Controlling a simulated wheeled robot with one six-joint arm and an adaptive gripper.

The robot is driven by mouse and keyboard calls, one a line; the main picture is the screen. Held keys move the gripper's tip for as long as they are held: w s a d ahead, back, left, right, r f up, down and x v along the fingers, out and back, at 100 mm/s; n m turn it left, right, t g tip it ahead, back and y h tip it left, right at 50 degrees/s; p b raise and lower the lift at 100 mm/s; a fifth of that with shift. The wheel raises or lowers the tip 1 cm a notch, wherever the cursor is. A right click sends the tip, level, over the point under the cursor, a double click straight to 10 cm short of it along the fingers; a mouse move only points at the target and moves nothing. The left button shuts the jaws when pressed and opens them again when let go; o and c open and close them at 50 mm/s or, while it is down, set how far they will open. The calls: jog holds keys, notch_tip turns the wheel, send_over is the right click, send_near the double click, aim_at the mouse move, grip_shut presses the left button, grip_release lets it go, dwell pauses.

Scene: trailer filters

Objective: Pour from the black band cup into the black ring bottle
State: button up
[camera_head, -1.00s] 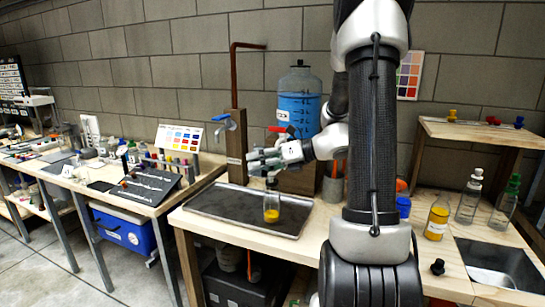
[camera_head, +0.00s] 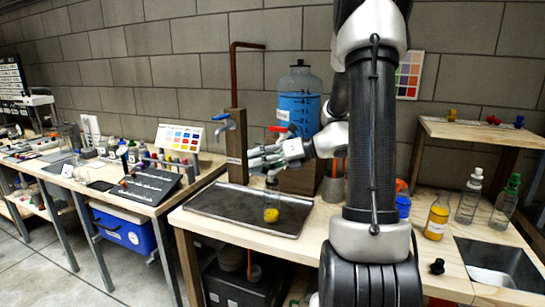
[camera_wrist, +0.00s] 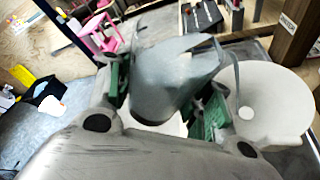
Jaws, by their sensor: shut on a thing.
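My gripper (camera_head: 258,158) is above the metal tray, in front of the wooden post. In the wrist view its green pads stand on both sides of a grey, see-through vessel (camera_wrist: 175,70), which I take as the black band cup; the gripper is shut on it. The cup's band and contents are not clear. A clear vessel with yellow liquid (camera_head: 272,214) shows just below the gripper over the tray; its dark neck suggests the black ring bottle. Its top is close to the fingers, and I cannot tell whether they touch.
The metal tray (camera_head: 228,207) lies on the wooden bench. A blue-filled jug (camera_head: 299,105) and a tap (camera_head: 224,124) stand behind. An amber bottle (camera_head: 437,219), two clear bottles (camera_head: 468,200) (camera_head: 505,204) and a black cap (camera_head: 437,267) are at the right, near the sink.

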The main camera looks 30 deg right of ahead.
jog(key=shift+w+d+r+m+y, duration=0.15)
jog(key=shift+r+m+y, duration=0.25)
jog(key=shift+r+m, duration=0.25)
dwell(1.7)
jog(key=shift+f+m+y+p, duration=0.4)
jog(key=shift+m+p, duration=0.2)
jog(key=shift+m, duration=0.05)
dwell(1.5)
jog(key=shift+r+m+g+y, duration=0.3)
jog(key=shift+r+m+y, duration=0.35)
jog(key=shift+m, duration=0.35)
dwell(2.5)
